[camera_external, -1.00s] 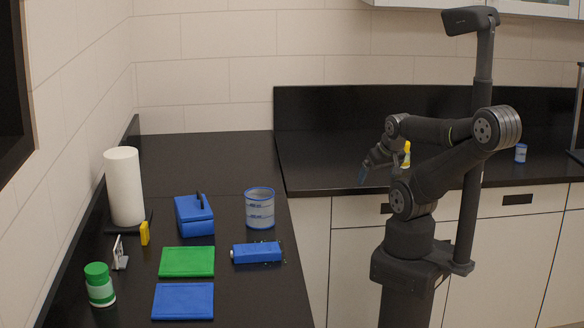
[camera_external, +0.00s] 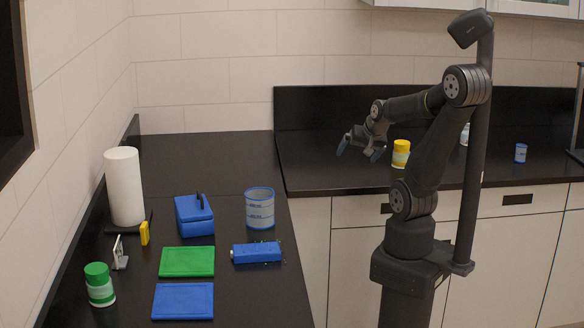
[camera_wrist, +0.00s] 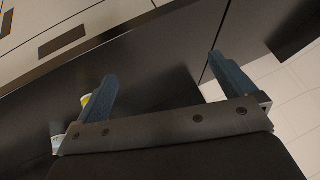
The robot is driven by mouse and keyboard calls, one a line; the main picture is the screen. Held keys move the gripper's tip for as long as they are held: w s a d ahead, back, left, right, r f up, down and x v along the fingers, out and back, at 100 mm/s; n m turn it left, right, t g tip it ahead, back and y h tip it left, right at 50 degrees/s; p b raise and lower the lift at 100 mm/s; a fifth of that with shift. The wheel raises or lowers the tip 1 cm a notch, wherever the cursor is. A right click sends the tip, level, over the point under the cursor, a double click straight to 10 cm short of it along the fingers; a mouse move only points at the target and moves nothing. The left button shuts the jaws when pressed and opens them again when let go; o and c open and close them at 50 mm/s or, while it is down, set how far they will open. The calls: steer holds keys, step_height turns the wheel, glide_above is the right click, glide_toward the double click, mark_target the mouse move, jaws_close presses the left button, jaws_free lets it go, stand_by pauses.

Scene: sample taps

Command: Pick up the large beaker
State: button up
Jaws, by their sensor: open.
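A large beaker (camera_external: 260,208), clear with a blue rim and blue markings, stands upright on the left black counter, near its right edge. My gripper (camera_external: 358,148) is open and empty, in the air above the back counter, to the right of and higher in the picture than the beaker. In the wrist view my gripper's two blue-grey fingers (camera_wrist: 166,82) are spread apart with nothing between them. The beaker does not show in the wrist view.
A blue box with a handle (camera_external: 194,215) stands left of the beaker, and a blue block (camera_external: 257,253) lies in front of it. Green (camera_external: 187,262) and blue (camera_external: 183,301) mats lie nearer. A yellow-lidded jar (camera_external: 401,154) and a small blue container (camera_external: 521,153) stand on the back counter.

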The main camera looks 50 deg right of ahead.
steer(key=w+d+m, duration=0.3)
steer(key=w, duration=0.5)
steer(key=w+a+r+m+y, duration=0.2)
steer(key=w+a, duration=0.5)
steer(key=a, duration=0.1)
step_height(320, 180, up, 7)
steer(key=m+g, duration=0.5)
steer(key=g, duration=0.2)
glide_above(260, 201)
steer(key=w+d, duration=0.2)
steer(key=w, duration=0.1)
steer(key=shift+d+f, duration=0.15)
steer(key=shift+f, duration=2.7)
steer(key=shift+d+f, duration=0.2)
steer(key=shift+f, duration=2.7)
steer(key=shift+d+f, duration=0.15)
steer(key=shift+f, duration=2.7)
steer(key=c, duration=1)
steer(key=shift+c, duration=0.2)
